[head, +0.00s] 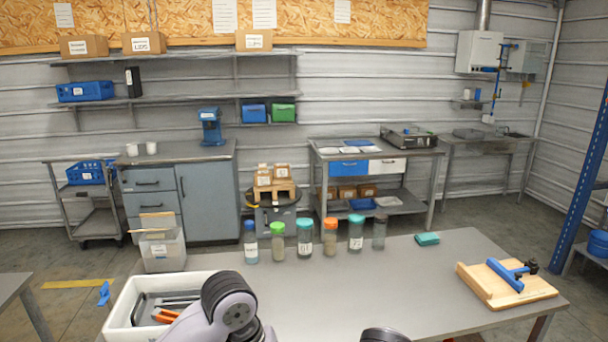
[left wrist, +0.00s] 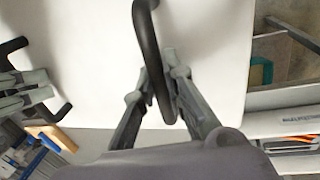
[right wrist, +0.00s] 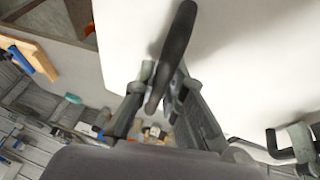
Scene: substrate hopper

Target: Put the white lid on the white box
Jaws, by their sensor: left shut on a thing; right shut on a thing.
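The white lid is a broad white panel with black bar handles. It fills much of the left wrist view (left wrist: 210,75) and the right wrist view (right wrist: 250,70). My left gripper (left wrist: 158,88) is shut on one black handle (left wrist: 147,40). My right gripper (right wrist: 163,88) is shut on another black handle (right wrist: 178,38). The lid and both grippers are outside the head view. A white open box (head: 118,325) with tools in it stands at the lower left of the head view. I cannot tell whether it is the task's white box; no other shows.
A grey table (head: 340,285) holds a row of several jars (head: 305,240), a teal block (head: 428,239) and a wooden board with a blue clamp (head: 490,290). A clear bin (head: 162,252) stands at its left. The table's middle is clear.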

